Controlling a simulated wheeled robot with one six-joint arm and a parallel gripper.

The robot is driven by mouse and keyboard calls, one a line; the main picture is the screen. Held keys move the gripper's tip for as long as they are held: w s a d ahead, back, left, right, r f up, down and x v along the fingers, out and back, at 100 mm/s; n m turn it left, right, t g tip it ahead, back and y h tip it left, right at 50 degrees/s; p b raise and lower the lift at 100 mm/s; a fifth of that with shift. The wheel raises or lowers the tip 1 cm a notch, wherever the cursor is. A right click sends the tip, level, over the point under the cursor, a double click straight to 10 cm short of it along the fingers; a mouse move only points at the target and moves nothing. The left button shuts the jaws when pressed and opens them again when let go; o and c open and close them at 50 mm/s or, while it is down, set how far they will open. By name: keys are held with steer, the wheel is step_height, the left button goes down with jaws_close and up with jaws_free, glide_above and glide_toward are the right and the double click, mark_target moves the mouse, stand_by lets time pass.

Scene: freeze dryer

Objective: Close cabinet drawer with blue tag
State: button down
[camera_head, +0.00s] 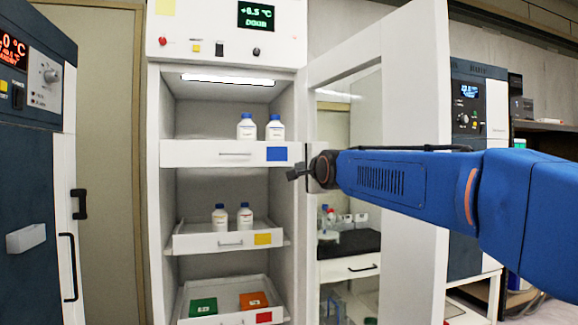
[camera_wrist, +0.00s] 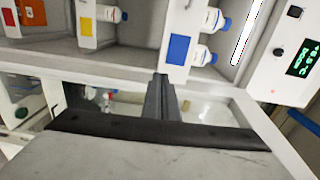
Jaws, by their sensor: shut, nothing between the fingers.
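The drawer with the blue tag (camera_head: 220,154) is the top one in the open white cabinet. Its white front looks wider and nearer than the fronts below, so it appears pulled out. The blue tag (camera_head: 277,154) is at its right end and also shows in the wrist view (camera_wrist: 179,49). Two white bottles with blue caps (camera_head: 246,127) stand in this drawer. My gripper (camera_head: 292,175) is shut and empty, just below and right of the blue tag. In the wrist view, its fingertips (camera_wrist: 161,78) point at the drawer front's edge; contact cannot be told.
Below are a yellow-tagged drawer (camera_head: 219,241) with two bottles and a red-tagged drawer (camera_head: 222,319) with green and orange boxes. The open cabinet door (camera_head: 416,150) stands right, behind my arm. A dark machine (camera_head: 30,170) stands left. Room in front of the drawers' left side looks clear.

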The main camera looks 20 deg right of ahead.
glide_toward(285, 164)
steer(key=w, duration=0.6)
steer(key=shift+w, duration=0.25)
steer(key=shift+w, duration=0.1)
stand_by(0.4)
